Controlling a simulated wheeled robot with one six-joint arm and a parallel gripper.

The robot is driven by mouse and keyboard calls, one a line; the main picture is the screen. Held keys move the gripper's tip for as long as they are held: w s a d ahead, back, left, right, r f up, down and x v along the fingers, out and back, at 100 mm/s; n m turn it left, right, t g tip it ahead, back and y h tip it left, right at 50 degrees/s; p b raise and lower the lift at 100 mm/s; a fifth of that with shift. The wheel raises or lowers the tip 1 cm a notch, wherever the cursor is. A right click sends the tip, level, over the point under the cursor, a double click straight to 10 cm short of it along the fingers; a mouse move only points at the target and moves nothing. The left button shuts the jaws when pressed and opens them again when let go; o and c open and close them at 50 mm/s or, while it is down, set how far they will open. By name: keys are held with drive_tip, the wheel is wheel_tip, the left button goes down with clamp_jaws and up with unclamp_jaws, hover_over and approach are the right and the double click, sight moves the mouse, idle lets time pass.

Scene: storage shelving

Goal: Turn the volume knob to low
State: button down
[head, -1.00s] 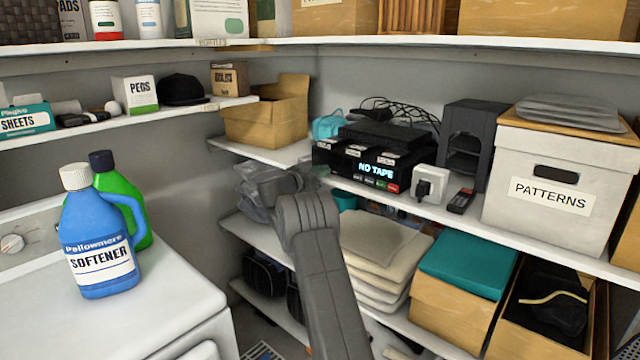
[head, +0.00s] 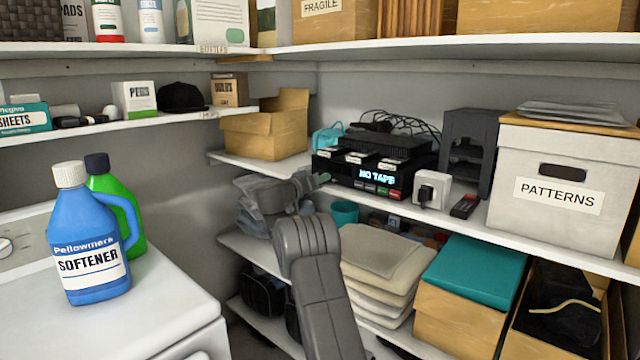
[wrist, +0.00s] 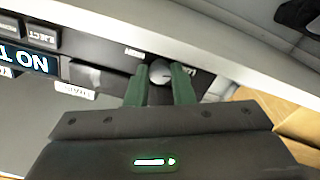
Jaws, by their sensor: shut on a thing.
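A thin mark on the knob seems to point right in the wrist view. Small labels lie on both sides of the knob; the right one is partly hidden by a finger. In the head view my gripper (head: 322,179) meets the deck's left front, and the knob is hidden.
A white plug adapter (head: 432,189) and a dark remote (head: 465,206) lie right of the deck. An open cardboard box (head: 262,135) stands to the left. The upper shelf (head: 450,48) runs above. A washer (head: 150,310) with a softener bottle (head: 88,235) is at front left.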

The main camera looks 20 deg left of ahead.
idle(0.4)
drive_tip(key=c, duration=1.3)
unclamp_jaws()
drive_tip(key=shift+o, duration=0.2)
drive_tip(key=shift+r, duration=0.1)
drive_tip(key=m+p, duration=0.2)
drive_tip(key=p, duration=0.1)
drive_tip(key=m+p, duration=0.2)
drive_tip(key=p, duration=0.1)
drive_tip(key=m+p, duration=0.2)
drive_tip(key=p, duration=0.1)
drive_tip(key=shift+r, duration=0.25)
drive_tip(key=m+p, duration=0.1)
drive_tip(key=p, duration=0.4)
